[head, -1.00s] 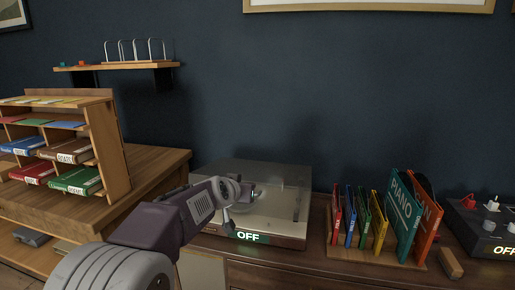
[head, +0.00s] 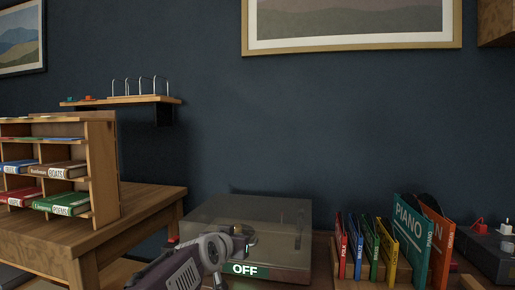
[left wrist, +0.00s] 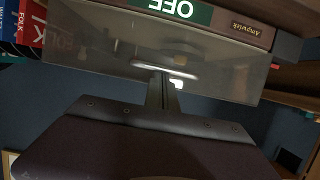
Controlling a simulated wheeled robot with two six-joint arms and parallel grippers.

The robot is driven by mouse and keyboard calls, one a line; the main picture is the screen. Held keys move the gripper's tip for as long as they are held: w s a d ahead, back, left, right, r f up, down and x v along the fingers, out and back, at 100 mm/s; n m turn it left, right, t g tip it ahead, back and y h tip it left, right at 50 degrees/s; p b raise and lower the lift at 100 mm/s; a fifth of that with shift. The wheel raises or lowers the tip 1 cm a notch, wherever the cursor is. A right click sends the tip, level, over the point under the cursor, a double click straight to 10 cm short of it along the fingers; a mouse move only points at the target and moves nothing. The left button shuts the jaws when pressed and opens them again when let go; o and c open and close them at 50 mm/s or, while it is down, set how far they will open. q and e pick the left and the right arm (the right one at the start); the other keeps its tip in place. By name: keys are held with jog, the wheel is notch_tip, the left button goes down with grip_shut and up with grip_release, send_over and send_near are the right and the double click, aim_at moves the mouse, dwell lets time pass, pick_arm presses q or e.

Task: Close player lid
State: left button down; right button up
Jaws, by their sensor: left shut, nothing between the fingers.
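The record player (head: 285,272) stands on the cabinet with a green OFF sign (head: 245,269) on its front. Its smoky see-through lid (head: 280,210) appears lowered over the base; I cannot tell whether it sits fully flush. My left gripper (head: 247,240) is shut and empty at the lid's front, left of its middle. In the left wrist view, which is upside down, the shut fingers (left wrist: 163,90) are in front of the lid (left wrist: 100,50), with the OFF sign (left wrist: 180,9) at the top. Contact cannot be told. My right gripper is not in view.
A rack of colored record sleeves (head: 365,250) stands just right of the player. A dark device with knobs (head: 490,250) is at far right. A wooden book shelf unit (head: 103,175) stands left on a table (head: 150,205). A small wall shelf (head: 130,99) hangs above.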

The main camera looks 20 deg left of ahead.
pick_arm(q)
jog(key=shift+s+d+f, duration=0.1)
jog(key=shift+f, duration=0.75)
jog(key=r+p, duration=0.2)
jog(key=w+r+p, duration=0.1)
jog(key=r+p, duration=0.1)
jog(key=r, duration=0.1)
send_near(238, 226)
jog(key=s, duration=0.1)
jog(key=s+d+r, duration=0.1)
jog(key=s, duration=0.2)
jog(key=shift+d+r+p, duration=0.3)
jog(key=shift+d+r, duration=0.05)
jog(key=shift+d, duration=0.15)
